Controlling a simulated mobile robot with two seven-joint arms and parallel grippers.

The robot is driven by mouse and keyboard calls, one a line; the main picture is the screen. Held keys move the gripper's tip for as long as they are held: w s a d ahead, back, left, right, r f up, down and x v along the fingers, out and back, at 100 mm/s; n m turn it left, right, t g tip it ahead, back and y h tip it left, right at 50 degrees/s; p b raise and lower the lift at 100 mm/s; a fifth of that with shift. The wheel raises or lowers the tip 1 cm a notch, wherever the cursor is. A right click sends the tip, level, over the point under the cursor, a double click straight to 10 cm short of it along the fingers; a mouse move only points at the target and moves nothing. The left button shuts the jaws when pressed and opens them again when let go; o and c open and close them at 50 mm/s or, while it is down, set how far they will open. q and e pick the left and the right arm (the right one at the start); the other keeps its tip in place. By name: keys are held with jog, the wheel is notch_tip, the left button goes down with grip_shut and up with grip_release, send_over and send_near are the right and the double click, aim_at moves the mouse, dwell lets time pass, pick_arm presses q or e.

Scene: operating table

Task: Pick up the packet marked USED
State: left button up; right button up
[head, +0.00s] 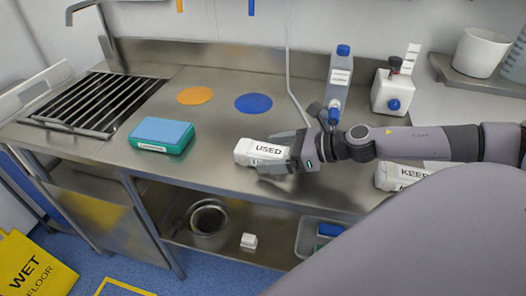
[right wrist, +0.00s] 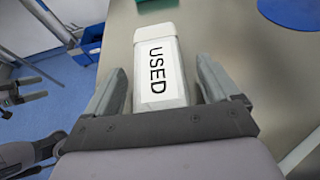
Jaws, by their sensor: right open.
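The white packet marked USED (head: 258,152) lies on the steel table near its front edge. My right gripper (head: 278,158) is around its right end in the head view. In the right wrist view the packet (right wrist: 156,70) sits between the two fingers of the right gripper (right wrist: 160,85), with a gap on each side, so the jaws are open. Another white packet marked KEEP (head: 400,176) lies to the right, partly hidden below my right arm.
A teal and blue box (head: 161,135) stands left of the USED packet. An orange disc (head: 195,95) and a blue disc (head: 253,103) lie behind. A blue-capped bottle (head: 339,78) and a white container (head: 392,92) stand at the back right. A sink grate (head: 95,103) is at left.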

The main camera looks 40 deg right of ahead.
jog(key=shift+w+a+f+p, duration=0.25)
jog(key=shift+w+a+p, duration=0.15)
jog(key=shift+w, duration=0.1)
jog(key=c, duration=1.1)
